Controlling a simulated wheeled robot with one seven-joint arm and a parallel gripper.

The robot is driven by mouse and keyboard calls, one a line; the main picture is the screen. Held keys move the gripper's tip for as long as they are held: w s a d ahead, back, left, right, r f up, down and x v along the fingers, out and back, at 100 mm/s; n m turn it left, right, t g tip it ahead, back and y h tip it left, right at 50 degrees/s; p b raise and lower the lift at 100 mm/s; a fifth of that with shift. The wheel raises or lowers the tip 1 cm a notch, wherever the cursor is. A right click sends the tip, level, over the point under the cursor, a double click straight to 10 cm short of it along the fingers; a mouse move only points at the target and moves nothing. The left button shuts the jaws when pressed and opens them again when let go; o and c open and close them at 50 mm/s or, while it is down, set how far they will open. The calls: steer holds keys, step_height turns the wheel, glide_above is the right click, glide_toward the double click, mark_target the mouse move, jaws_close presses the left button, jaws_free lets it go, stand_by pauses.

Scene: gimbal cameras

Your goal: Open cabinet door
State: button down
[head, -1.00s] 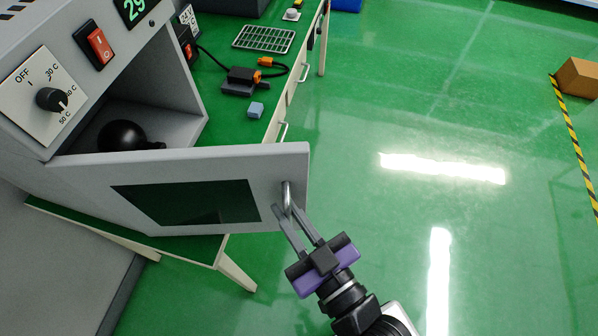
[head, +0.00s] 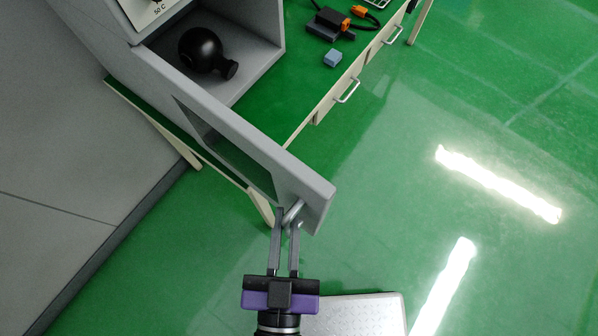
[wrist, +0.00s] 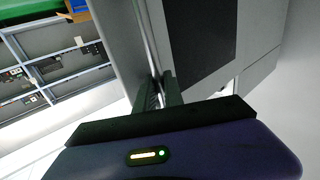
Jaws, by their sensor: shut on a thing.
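The grey cabinet door (head: 300,180) with a dark window (head: 230,148) stands swung out from the grey cabinet (head: 262,30), leaving the inside open to view. My gripper (head: 286,220) is shut on the metal door handle (head: 292,212) near the door's free end. In the wrist view the fingers (wrist: 158,92) meet at the handle bar (wrist: 149,45), beside the door face (wrist: 200,45). A round black object (head: 203,50) sits inside the cabinet. The hinge is not clearly visible.
The cabinet stands on a green-topped bench with drawer handles (head: 347,90). The green floor (head: 440,220) to the right is clear.

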steer(key=shift+s+a, duration=0.1)
steer(key=shift+a, duration=0.1)
steer(key=c, duration=1.5)
jaws_free()
steer(key=shift+o, duration=0.2)
steer(key=shift+f, duration=0.1)
steer(key=s+b, duration=0.2)
steer(key=s, duration=0.5)
steer(key=shift+s+a, duration=0.35)
steer(key=shift+a, duration=0.05)
